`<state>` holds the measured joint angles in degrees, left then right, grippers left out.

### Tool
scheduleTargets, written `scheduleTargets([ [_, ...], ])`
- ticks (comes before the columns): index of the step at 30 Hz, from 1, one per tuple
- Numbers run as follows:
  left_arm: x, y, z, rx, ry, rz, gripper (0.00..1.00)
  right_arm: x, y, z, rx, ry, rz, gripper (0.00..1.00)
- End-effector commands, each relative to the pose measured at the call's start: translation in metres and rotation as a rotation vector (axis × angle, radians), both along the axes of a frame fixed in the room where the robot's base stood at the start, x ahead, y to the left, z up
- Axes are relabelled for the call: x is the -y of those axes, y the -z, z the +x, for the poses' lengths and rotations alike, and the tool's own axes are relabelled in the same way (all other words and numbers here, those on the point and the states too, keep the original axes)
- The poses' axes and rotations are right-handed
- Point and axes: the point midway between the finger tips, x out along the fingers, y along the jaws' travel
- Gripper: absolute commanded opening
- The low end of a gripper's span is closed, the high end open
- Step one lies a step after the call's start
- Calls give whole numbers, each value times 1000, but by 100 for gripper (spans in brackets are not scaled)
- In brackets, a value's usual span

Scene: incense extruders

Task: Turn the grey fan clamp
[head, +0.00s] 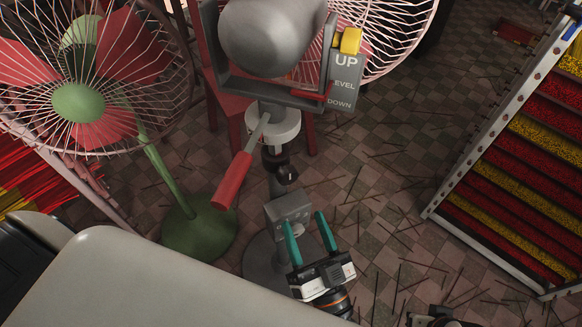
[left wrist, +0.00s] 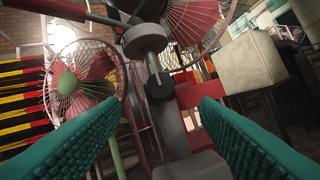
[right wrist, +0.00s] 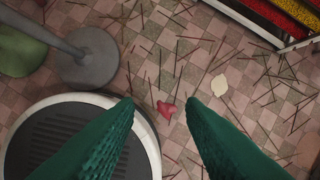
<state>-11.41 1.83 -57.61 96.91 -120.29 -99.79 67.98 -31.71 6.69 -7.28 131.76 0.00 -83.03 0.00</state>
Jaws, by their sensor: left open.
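The grey fan's motor (head: 270,35) sits in a yoke at the top of its stand. A pale collar (head: 278,121) lies under the yoke, with a lever ending in a red handle (head: 232,181). Below it is a black clamp with a knob (head: 278,163) on the pole; the clamp also shows in the left wrist view (left wrist: 160,88). I cannot tell which part is the named clamp. My left gripper (head: 306,219) is open and empty, below the black clamp, with teal fingers pointing up toward the stand. My right gripper (right wrist: 160,102) is open and empty above the floor.
A green fan (head: 78,103) stands at left. A plate marked UP, LEVEL, DOWN (head: 344,85) has a yellow pointer (head: 350,41). A grey box (head: 290,211) is on the pole. A rack of coloured sticks (head: 520,160) stands right. Loose sticks litter the tiled floor.

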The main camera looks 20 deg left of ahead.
Motion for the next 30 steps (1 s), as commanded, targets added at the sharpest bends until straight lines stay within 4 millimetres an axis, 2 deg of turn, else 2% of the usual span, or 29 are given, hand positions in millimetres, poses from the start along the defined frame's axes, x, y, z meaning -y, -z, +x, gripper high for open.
scheduleTargets([
  [9, -40, -25, 43, -1, -1, 5, 56, -2, 31, 5, -18, -2, 0, 36],
  [15, -60, -35, 65, -3, -2, 5, 56, -2, 49, 5, -26, -4, -1, 36],
  [21, -69, -39, 75, -5, -1, 5, 56, -2, 57, 5, -31, -5, -1, 36],
  [29, -69, -39, 75, -6, 0, 4, 56, -2, 58, 5, -30, -5, 0, 36],
  [30, -69, -39, 75, -6, 0, 4, 53, -2, 58, 5, -31, -5, -1, 36],
])
